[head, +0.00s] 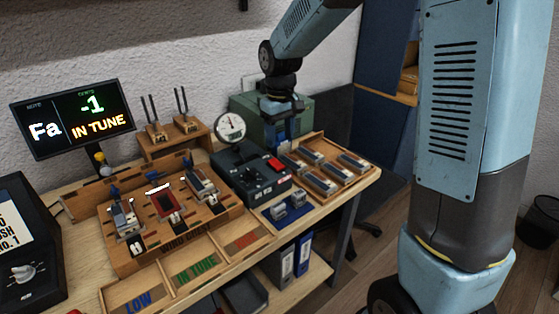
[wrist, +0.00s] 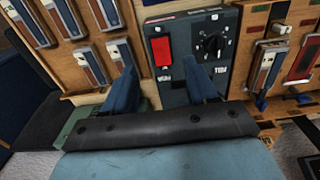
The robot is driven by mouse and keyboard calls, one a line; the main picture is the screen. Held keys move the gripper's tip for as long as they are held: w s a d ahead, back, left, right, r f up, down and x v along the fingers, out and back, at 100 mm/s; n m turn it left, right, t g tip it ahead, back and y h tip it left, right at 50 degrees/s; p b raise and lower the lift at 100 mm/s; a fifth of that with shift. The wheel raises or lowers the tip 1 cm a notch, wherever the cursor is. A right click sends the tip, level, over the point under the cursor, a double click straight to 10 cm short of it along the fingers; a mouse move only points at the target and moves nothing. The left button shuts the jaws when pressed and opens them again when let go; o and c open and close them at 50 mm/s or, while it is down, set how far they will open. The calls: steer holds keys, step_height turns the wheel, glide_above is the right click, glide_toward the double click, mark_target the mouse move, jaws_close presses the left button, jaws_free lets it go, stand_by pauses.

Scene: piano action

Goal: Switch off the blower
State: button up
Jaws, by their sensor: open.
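The blower appears to be the dark grey control box (head: 236,178) right of the middle of the bench, with a red rocker switch (head: 275,164) and a black knob on its top. In the wrist view the red switch (wrist: 161,48) lies just ahead of my fingers, left of the black knob (wrist: 212,45). In the head view my gripper (head: 284,133) hangs behind the box. Whether the fingers touch anything cannot be told.
A round gauge (head: 229,127) stands behind the box. A wooden tray (head: 345,145) of reed blocks lies to its right, a wooden stand (head: 135,252) to its left. A green box (head: 243,104) is behind. A monitor (head: 72,118) reads "Fa -1 IN TUNE".

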mark_target(280, 167)
step_height(280, 167, down, 9)
steer(key=shift+r, duration=0.1)
stand_by(0.3)
steer(key=shift+c, duration=0.3)
steer(key=c, duration=1)
steer(key=shift+w+a+r+g+h, duration=0.15)
steer(key=shift+g+h, duration=0.25)
steer(key=shift+g, duration=0.2)
steer(key=shift+w+a+g+h, duration=0.15)
steer(key=shift+g+h, duration=0.25)
steer(key=shift+g, duration=0.2)
steer(key=shift+d, duration=0.1)
